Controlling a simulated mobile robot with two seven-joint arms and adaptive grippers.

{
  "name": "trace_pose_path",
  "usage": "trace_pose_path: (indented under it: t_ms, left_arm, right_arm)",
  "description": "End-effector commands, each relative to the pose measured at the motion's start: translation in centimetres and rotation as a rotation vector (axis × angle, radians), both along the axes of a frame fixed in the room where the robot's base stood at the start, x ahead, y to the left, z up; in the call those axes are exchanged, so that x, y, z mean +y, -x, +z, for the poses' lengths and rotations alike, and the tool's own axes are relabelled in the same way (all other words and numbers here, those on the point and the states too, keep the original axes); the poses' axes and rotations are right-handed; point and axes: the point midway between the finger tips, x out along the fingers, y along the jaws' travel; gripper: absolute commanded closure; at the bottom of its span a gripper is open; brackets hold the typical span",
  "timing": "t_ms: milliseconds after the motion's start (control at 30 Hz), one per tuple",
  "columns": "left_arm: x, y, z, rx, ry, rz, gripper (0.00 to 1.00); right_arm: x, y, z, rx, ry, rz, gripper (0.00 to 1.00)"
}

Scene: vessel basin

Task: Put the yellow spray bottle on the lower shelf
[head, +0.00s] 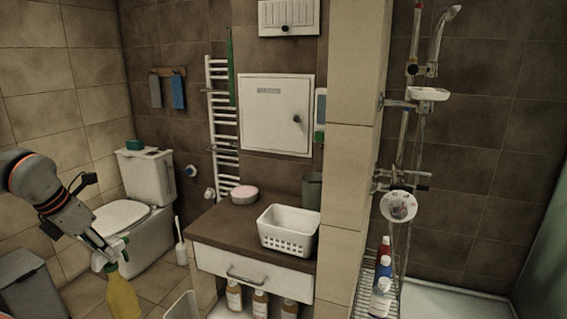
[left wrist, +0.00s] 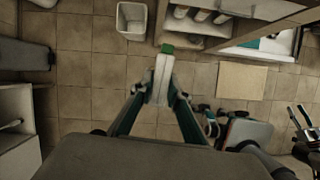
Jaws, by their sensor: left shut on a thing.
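The yellow spray bottle (head: 122,298) hangs at the lower left of the head view, its base cut off by the frame edge. My left gripper (head: 111,252) is shut on its upper part, just below the green and white spray head. In the left wrist view the pale spray head with a green tip (left wrist: 166,48) sits between my left gripper's fingers (left wrist: 160,96). The lower shelf lies under the drawer of the sink cabinet and holds several brown bottles (head: 260,303). It is partly cut off in the head view. The bottle is left of the cabinet, apart from it.
A small white bin (head: 182,305) stands on the floor left of the cabinet. The toilet (head: 140,225) and a grey bin (head: 30,285) are at the left. A white basket (head: 289,230) stands on the countertop (head: 230,222). A wire rack (head: 366,285) with bottles is at the right.

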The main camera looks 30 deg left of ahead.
Motion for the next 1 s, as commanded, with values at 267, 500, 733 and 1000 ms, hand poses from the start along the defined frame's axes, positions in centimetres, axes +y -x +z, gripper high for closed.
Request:
trace_pose_path:
  t_ms: [267, 500, 733, 1000]
  left_arm:
    - [-2.9, -0.9, -2.6, 0.003, 0.005, -0.237, 1.00]
    - [-8.2, -3.0, -5.3, -0.008, 0.009, -0.614, 1.00]
    - [-13.5, -4.9, -6.8, -0.011, 0.008, -0.973, 1.00]
    - [-19.2, -6.8, -7.4, -0.015, 0.001, -1.344, 1.00]
  right_arm:
    - [0.0, -0.1, 0.4, -0.002, -0.003, -0.001, 0.60]
    - [0.1, -0.2, 0.9, -0.005, -0.007, -0.002, 0.60]
    - [0.3, 0.0, 1.1, -0.003, -0.014, -0.001, 0.60]
    - [0.4, 0.2, 1.1, 0.003, -0.017, -0.002, 0.60]
